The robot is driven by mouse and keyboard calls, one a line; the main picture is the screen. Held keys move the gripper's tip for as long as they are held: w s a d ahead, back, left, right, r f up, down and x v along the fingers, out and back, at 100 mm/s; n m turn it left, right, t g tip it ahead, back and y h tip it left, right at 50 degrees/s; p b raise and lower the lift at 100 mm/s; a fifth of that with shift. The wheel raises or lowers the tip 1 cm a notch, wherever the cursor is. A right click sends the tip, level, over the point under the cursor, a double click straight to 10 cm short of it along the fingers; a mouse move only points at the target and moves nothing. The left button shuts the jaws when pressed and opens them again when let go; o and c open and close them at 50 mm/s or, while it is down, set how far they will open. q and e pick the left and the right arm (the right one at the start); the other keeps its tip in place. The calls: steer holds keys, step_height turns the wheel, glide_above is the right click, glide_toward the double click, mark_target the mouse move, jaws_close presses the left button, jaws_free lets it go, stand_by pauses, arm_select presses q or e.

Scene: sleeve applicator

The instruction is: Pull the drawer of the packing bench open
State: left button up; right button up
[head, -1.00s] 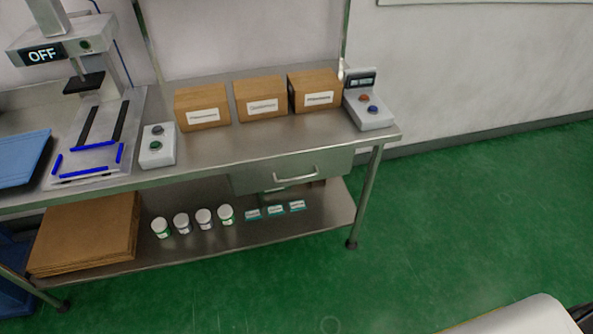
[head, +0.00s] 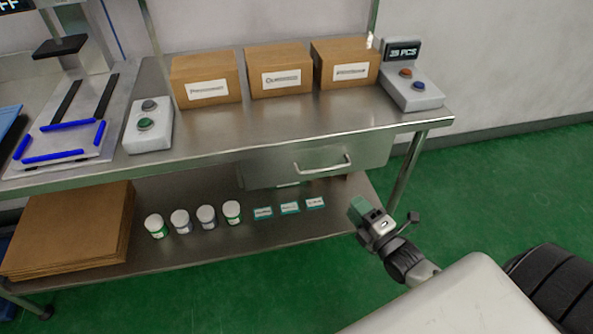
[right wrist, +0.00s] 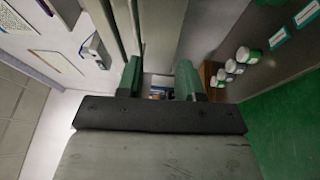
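The packing bench (head: 215,142) is a steel table with a lower shelf. Its drawer (head: 265,170) hangs under the top at the right, with a plain grey front that looks closed. A silver bar handle (head: 323,166) is on that front. My right gripper (head: 359,209) is below and right of the handle, apart from it, in front of the shelf's right end. In the right wrist view its two green fingers (right wrist: 160,80) are spread with a gap and nothing held between them. My left gripper is not in view.
Three cartons (head: 281,78), a green-button box (head: 148,126) and a counter display unit (head: 412,88) stand on the bench top. Several white jars (head: 206,217), small packs (head: 289,208) and flat cardboard (head: 70,228) are on the shelf. A bench leg (head: 408,170) stands right of the drawer. Green floor in front is open.

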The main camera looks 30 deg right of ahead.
mark_target(326, 168)
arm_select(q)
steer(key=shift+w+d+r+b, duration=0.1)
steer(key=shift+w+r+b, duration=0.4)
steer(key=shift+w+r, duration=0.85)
arm_select(e)
steer(key=shift+n+t+y, duration=0.4)
steer(key=shift+n, duration=0.3)
steer(key=shift+s+a+r+x, duration=0.1)
steer(key=shift+r+x, duration=0.35)
steer(key=shift+x, duration=1.65)
steer(key=shift+s+a+r+x, duration=0.1)
steer(key=shift+r+x, duration=0.35)
steer(key=shift+x, duration=1.6)
steer(key=shift+s+a+r+x, duration=0.1)
steer(key=shift+r+x, duration=0.3)
steer(key=shift+x, duration=1.7)
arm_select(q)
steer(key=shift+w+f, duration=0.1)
arm_select(e)
jaws_close()
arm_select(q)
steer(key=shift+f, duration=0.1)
